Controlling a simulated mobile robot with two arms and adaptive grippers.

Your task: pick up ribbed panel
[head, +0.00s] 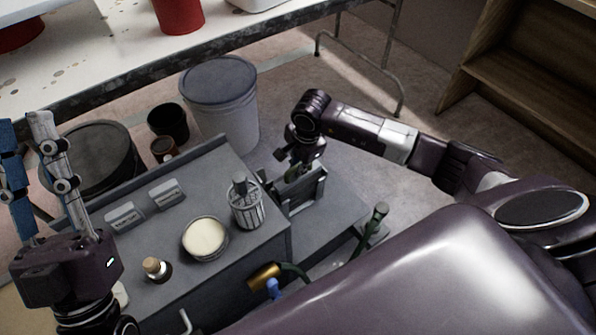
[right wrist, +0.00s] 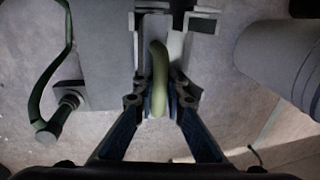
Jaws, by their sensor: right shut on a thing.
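My right gripper (right wrist: 160,105) is shut on a green curved piece (right wrist: 159,65), which shows between its fingertips in the right wrist view. In the head view the right gripper (head: 300,160) points down at a grey slotted holder (head: 312,197) at the right end of the grey bench. The holder also shows in the right wrist view (right wrist: 178,22), at the far end of the green piece. I cannot make out ribs on what is held, so I cannot tell whether it belongs to the ribbed panel. My left gripper (head: 25,125) is open and empty at the left edge.
The grey bench (head: 215,165) carries a slotted canister (head: 246,208), a round dish of cream-coloured stuff (head: 205,238), a small corked bottle (head: 156,268) and two labelled blocks. A lidded bucket (head: 228,115) stands behind it. A wooden shelf (head: 520,85) is at the right.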

